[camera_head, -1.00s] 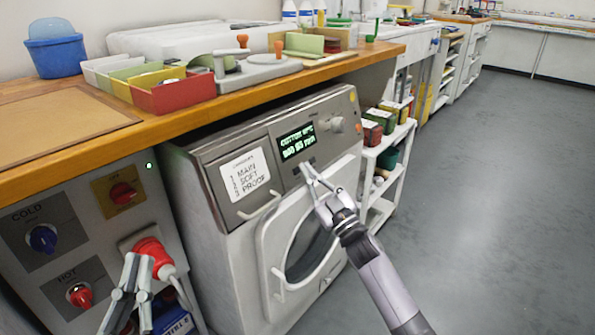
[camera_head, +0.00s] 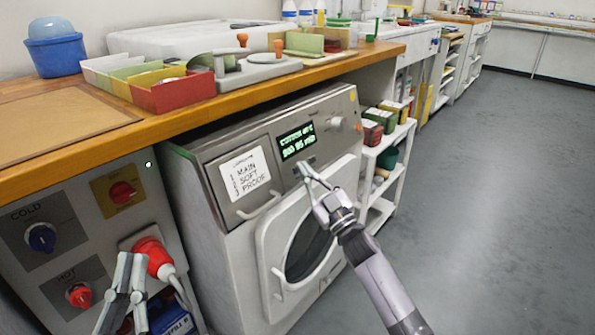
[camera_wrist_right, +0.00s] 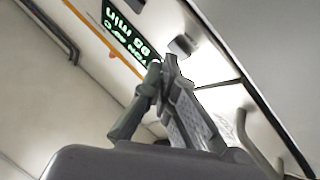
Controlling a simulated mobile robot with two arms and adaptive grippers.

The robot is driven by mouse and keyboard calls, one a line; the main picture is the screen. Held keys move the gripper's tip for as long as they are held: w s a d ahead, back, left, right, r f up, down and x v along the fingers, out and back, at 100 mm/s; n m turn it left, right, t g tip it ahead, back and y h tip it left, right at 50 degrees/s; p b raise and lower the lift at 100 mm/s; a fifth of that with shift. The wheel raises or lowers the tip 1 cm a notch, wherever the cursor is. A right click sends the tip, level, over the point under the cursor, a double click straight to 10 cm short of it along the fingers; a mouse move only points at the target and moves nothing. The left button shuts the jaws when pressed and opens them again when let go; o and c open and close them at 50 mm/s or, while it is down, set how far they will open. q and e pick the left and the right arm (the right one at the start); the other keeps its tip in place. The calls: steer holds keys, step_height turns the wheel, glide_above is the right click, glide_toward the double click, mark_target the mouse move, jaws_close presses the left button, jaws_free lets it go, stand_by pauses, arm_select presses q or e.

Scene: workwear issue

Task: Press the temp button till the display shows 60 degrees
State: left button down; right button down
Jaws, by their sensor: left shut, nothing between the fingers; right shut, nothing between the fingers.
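The washing machine (camera_head: 228,235) has a grey control panel with a lit green display (camera_head: 297,141). The text is small; its top line seems to read COTTON with a temperature that looks like 40, not surely legible. The display also shows upside down in the right wrist view (camera_wrist_right: 126,32). My right gripper (camera_head: 305,167) is shut and empty, its tips just below the display. In the right wrist view a small grey button (camera_wrist_right: 181,45) lies close to the fingertips (camera_wrist_right: 166,62); I cannot tell if they touch. My left gripper (camera_head: 131,260) is shut and empty, low at the left.
A wooden counter (camera_head: 225,110) with trays runs above the machine. A white label card (camera_head: 245,174) and a knob (camera_head: 337,123) sit on the panel. A red plug (camera_head: 152,257) is beside my left gripper. A shelf trolley (camera_head: 392,190) stands right; the floor there is clear.

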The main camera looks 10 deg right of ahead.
arm_select(q)
steer(key=shift+s+r+t+h, duration=0.4)
steer(key=shift+s+r, duration=0.15)
steer(key=shift+r, duration=0.2)
arm_select(e)
steer(key=shift+w+a+f, duration=0.1)
steer(key=shift+w+a, duration=0.1)
steer(key=shift+w, duration=0.05)
stand_by(0.8)
steer(key=shift+s+d, duration=0.2)
steer(key=shift+s, duration=0.1)
arm_select(q)
steer(key=w+f+g+y+p, duration=0.1)
steer(key=w+f+g, duration=0.2)
steer(key=f, duration=0.2)
steer(key=shift+w+f+g+y, duration=0.2)
steer(key=shift+w+g+y, duration=0.1)
steer(key=shift+g, duration=0.1)
arm_select(e)
steer(key=shift+s+d+r, duration=0.25)
steer(key=shift+s, duration=0.05)
arm_select(q)
steer(key=shift+d, duration=0.1)
